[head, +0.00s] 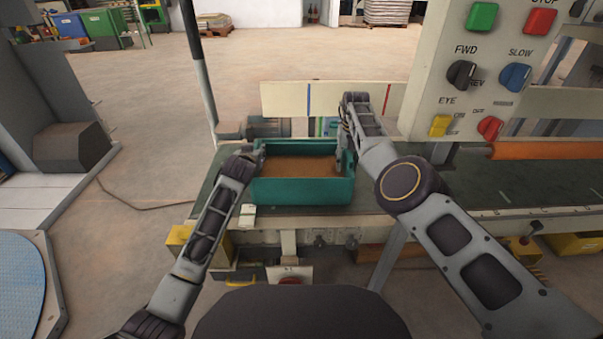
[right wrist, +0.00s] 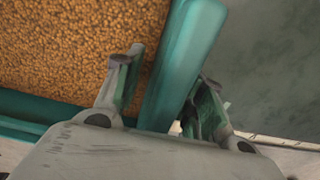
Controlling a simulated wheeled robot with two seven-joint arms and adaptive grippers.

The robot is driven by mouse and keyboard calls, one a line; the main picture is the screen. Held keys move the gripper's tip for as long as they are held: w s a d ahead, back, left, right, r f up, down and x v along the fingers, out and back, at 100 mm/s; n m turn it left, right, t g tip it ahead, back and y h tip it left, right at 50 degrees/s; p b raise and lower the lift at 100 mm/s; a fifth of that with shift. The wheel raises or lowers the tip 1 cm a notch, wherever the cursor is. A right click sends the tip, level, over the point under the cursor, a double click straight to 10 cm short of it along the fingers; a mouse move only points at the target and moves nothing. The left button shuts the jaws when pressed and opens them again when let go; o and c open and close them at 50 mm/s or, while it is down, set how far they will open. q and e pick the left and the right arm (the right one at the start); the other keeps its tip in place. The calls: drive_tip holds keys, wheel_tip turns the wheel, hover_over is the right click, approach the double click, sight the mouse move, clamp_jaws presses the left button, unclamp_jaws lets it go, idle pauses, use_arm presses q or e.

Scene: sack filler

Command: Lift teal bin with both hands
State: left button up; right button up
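The teal bin (head: 303,191) sits upright on the dark green conveyor bed, filled with orange-brown grain (head: 300,167). My right gripper (head: 343,153) is at the bin's right wall. In the right wrist view its fingers straddle the teal wall (right wrist: 182,65), one inside over the grain (right wrist: 70,50) and one outside. Grain shows between the inner finger and the wall, so the right gripper is open around it. My left gripper (head: 257,154) is at the bin's left wall; its fingers are too small and hidden to tell open from shut.
A control panel (head: 487,75) with buttons and knobs stands at the right, near my right arm. A pale board (head: 285,98) runs behind the bin. A dark upright post (head: 200,75) stands at the left. The conveyor bed (head: 460,187) right of the bin is clear.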

use_arm(q)
drive_tip(key=shift+w, duration=0.15)
use_arm(e)
drive_tip(key=shift+f, duration=0.15)
use_arm(q)
drive_tip(key=shift+c, duration=0.3)
use_arm(e)
drive_tip(key=shift+c, duration=0.3)
use_arm(q)
clamp_jaws()
use_arm(e)
clamp_jaws()
use_arm(q)
drive_tip(key=shift+r, duration=0.1)
